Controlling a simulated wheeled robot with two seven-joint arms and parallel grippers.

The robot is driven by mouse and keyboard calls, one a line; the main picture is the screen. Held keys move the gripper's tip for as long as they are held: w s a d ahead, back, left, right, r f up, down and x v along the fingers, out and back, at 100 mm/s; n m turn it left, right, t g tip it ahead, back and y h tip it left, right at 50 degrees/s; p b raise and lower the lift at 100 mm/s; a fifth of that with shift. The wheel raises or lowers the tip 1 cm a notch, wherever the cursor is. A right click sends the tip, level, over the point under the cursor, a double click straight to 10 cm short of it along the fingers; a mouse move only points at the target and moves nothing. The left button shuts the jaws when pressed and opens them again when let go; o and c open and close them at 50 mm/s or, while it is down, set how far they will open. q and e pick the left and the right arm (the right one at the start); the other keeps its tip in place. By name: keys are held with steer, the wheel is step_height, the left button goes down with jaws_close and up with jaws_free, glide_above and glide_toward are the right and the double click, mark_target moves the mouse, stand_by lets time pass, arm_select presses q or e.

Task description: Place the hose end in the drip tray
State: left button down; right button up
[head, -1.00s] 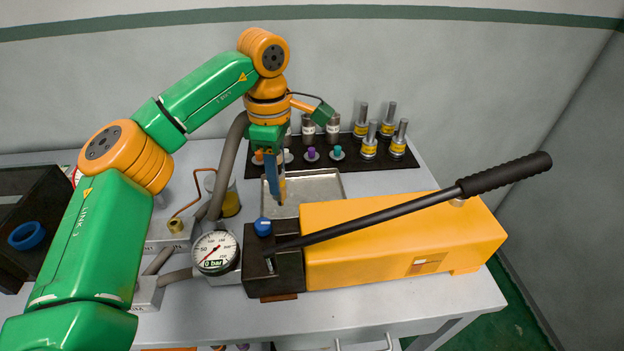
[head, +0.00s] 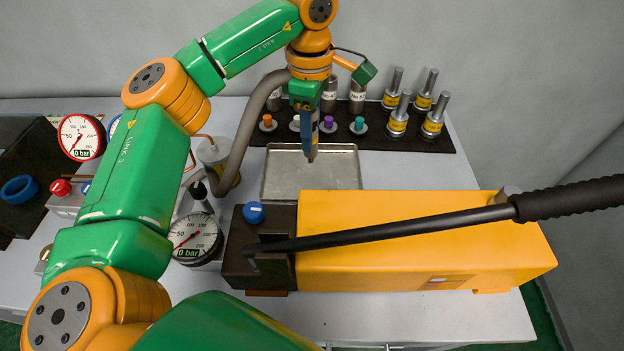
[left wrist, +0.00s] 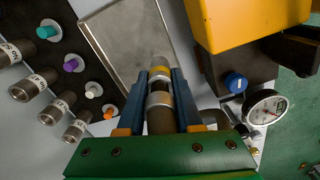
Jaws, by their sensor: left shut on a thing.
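My left gripper (head: 311,157) points down over the drip tray, with its blue fingers shut. In the left wrist view the fingers hold the hose end (left wrist: 159,85), a grey metal fitting with a yellow band. The grey hose (head: 246,120) arcs from the left up to the gripper. The drip tray (head: 335,178) is a shallow, empty metal tray behind the orange pump; it also shows in the left wrist view (left wrist: 115,35). The hose end appears above the tray, but its exact height is unclear. My right gripper is not in view.
The orange pump (head: 400,225) with a long black lever (head: 400,230) stands in front of the tray. A black rack (head: 390,140) with colored fittings and metal cylinders lies behind it.

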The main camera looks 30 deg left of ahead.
arm_select(q)
steer(key=shift+f, duration=0.85)
steer(key=shift+f+b, duration=0.3)
step_height(320, 180, down, 10)
steer(key=shift+r+p, duration=0.25)
steer(key=shift+p, duration=0.85)
steer(key=shift+w+f, duration=0.15)
steer(key=shift+f, duration=0.05)
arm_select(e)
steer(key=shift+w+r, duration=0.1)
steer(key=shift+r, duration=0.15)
arm_select(q)
steer(key=c, duration=0.6)
jaws_free()
